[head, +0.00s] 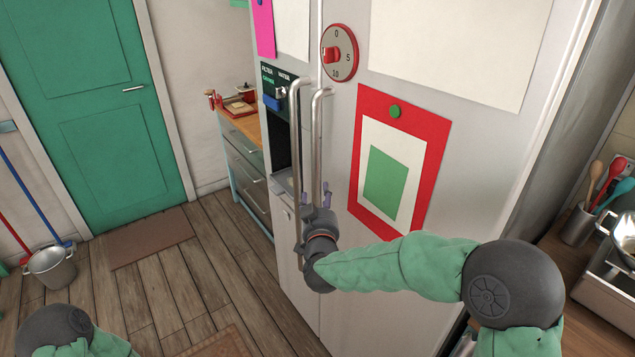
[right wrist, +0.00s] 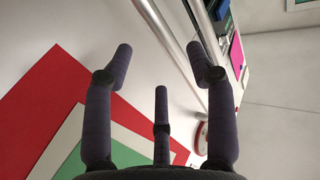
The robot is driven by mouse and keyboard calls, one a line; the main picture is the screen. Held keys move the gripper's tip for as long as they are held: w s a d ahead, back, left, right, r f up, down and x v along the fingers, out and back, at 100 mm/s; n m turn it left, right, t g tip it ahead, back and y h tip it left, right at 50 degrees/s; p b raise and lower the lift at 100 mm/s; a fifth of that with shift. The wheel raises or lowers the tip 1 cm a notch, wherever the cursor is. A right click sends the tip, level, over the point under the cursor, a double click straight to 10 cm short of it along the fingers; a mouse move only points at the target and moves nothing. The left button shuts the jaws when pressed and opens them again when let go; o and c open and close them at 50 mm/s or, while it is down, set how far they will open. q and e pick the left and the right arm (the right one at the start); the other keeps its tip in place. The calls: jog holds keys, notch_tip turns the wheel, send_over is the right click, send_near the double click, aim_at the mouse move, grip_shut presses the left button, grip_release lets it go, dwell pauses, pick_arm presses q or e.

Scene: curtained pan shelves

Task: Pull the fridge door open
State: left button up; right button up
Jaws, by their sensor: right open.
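The light grey fridge (head: 345,120) has two tall doors, both shut, with two vertical metal handles side by side at the seam. The right door's handle (head: 318,140) stands beside the left door's handle (head: 294,150). My right gripper (head: 316,197) is at the lower part of the handles, with its dark purple fingers spread. In the right wrist view the open fingers (right wrist: 160,60) show nothing held; one handle bar (right wrist: 165,40) crosses between the fingertips and the other passes by the right finger. I cannot tell whether any finger touches a bar. My left gripper is out of view.
A red-framed picture (head: 390,160) and a dial (head: 339,53) are on the right door. A counter with utensils (head: 603,180) stands at the right. A wooden-topped cabinet (head: 245,145) is left of the fridge. The floor (head: 170,285) before it is mostly clear, with a bucket (head: 51,268) at far left.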

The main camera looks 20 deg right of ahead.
aim_at(318, 184)
jog(key=b+x, duration=0.1)
jog(key=x, duration=0.7)
grip_shut()
